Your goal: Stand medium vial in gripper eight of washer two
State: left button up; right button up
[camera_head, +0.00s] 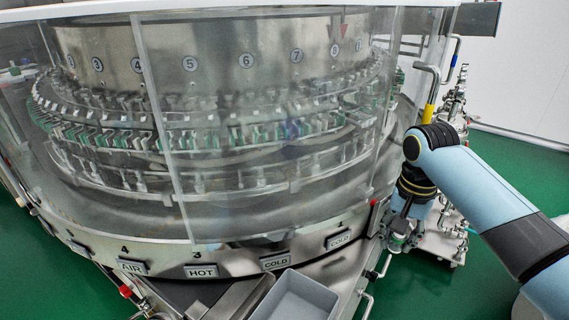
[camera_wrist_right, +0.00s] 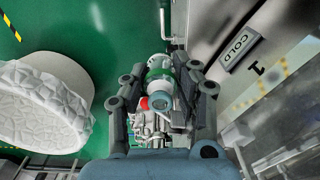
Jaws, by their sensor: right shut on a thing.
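The rotary washer (camera_head: 250,130) fills the head view behind clear panels. Its drum carries round number plates, and the plate that reads 8 (camera_head: 335,51) is at the upper right, near a red marker. Rings of small washer grippers (camera_head: 210,135) circle the drum below the plates. My right gripper (camera_head: 399,236) points down outside the washer's right side. In the right wrist view its fingers (camera_wrist_right: 162,72) are closed around a small clear-and-green piece with a teal ring, apparently the vial (camera_wrist_right: 160,103). Its outline blends with the background fittings. My left gripper is not in view.
Pipes and valves (camera_head: 452,230) stand close to my right gripper. A grey bin (camera_head: 297,297) is at the bottom. A white round object (camera_wrist_right: 45,105) stands left in the wrist view.

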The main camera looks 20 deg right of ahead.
jog(key=s+a+p, duration=0.2)
jog(key=s+a, duration=0.3)
jog(key=s, duration=0.1)
jog(key=b, duration=0.4)
send_over(333, 284)
notch_tip(333, 284, down, 8)
jog(key=shift+d+r, duration=0.1)
jog(key=shift+r, duration=0.1)
notch_tip(333, 284, down, 4)
jog(key=shift+f+b, duration=0.1)
jog(key=shift+b, duration=0.65)
jog(key=o, duration=0.8)
jog(key=shift+o, duration=0.2)
